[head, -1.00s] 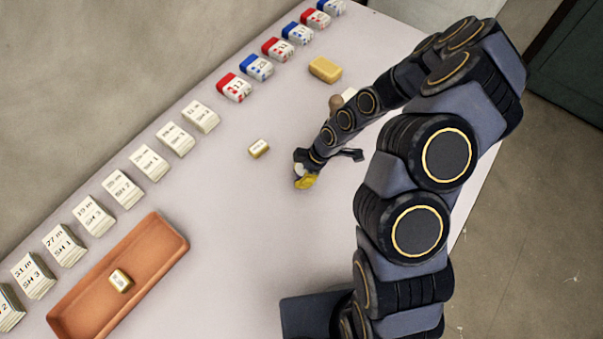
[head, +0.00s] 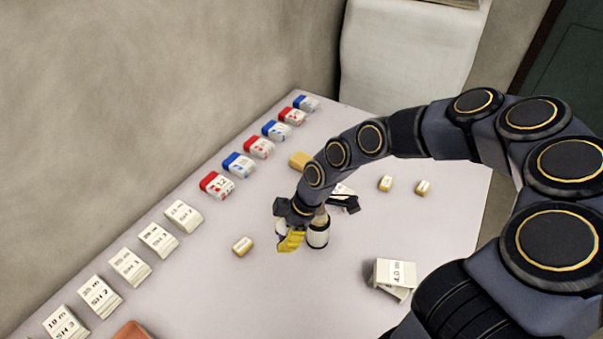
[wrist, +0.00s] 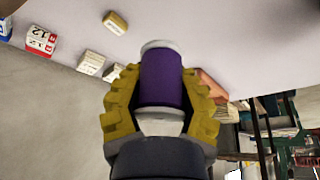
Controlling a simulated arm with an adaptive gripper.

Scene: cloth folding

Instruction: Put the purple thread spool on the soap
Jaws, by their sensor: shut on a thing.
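The purple thread spool (wrist: 163,80) has white ends and shows clearly in the wrist view, between the two yellow fingers. My gripper (wrist: 160,78) is shut on it. In the head view my gripper (head: 290,239) is over the middle of the table; the spool is mostly hidden there, with only a bit of white showing by the fingers. A plain tan block (head: 299,160), which looks like the soap, lies farther back, partly behind my arm. My gripper is apart from it, on its nearer side.
A small gold labelled block (head: 242,246) lies left of my gripper. A white, dark-banded container (head: 318,237) stands close on its right. Two small blocks (head: 386,184) lie at the right. Red and blue erasers (head: 217,185) and card stacks (head: 184,216) line the left edge.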

